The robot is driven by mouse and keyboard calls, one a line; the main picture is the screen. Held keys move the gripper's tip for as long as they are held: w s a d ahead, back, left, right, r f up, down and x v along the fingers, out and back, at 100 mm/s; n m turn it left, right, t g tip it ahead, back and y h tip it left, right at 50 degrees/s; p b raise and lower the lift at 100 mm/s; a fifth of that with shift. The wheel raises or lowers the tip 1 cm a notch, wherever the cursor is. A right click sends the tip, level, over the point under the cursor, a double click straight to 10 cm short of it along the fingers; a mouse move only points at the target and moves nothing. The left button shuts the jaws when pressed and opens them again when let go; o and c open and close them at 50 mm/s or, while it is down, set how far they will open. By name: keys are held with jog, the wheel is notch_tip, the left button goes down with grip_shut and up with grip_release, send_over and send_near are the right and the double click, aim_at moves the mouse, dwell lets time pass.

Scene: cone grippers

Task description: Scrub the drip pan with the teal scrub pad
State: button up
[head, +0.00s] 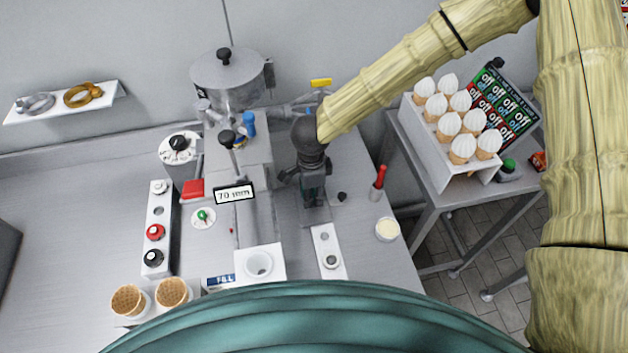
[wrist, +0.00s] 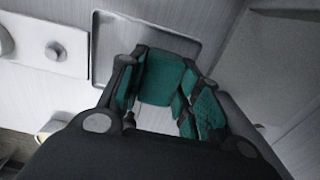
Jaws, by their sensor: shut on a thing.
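My gripper (head: 311,186) points down over the counter and is shut on the teal scrub pad (head: 314,196). In the wrist view the pad (wrist: 161,78) shows as a teal block between the dark fingers of the gripper (wrist: 166,98); the fingers hide part of it. The drip pan (head: 313,222) is a shallow grey rectangular tray on the counter below the gripper. In the wrist view its rim and floor (wrist: 120,28) show beyond the pad. I cannot tell whether the pad touches the pan.
The steel machine with its hopper (head: 228,80) stands left of the gripper. A red-handled tool in a cup (head: 378,184) and a cream-filled bowl (head: 387,230) stand to the right. A white plate with round fittings (head: 328,250) lies in front. A cone rack (head: 450,140) stands on the side table.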

jog(key=shift+w+r+p, duration=0.2)
jog(key=shift+r+p, duration=0.25)
jog(key=shift+r, duration=0.2)
jog(key=shift+w+r+p, duration=0.2)
jog(key=shift+r+p, duration=0.2)
jog(key=shift+r, duration=0.2)
jog(key=shift+s+r+p, duration=0.25)
jog(key=shift+r+p, duration=0.5)
notch_tip(320, 180, up, 2)
jog(key=shift+w+p, duration=0.15)
jog(key=shift+p, duration=1)
notch_tip(320, 180, up, 2)
jog(key=shift+r+p, duration=0.1)
jog(key=shift+p, duration=0.95)
jog(key=shift+s+f, duration=0.2)
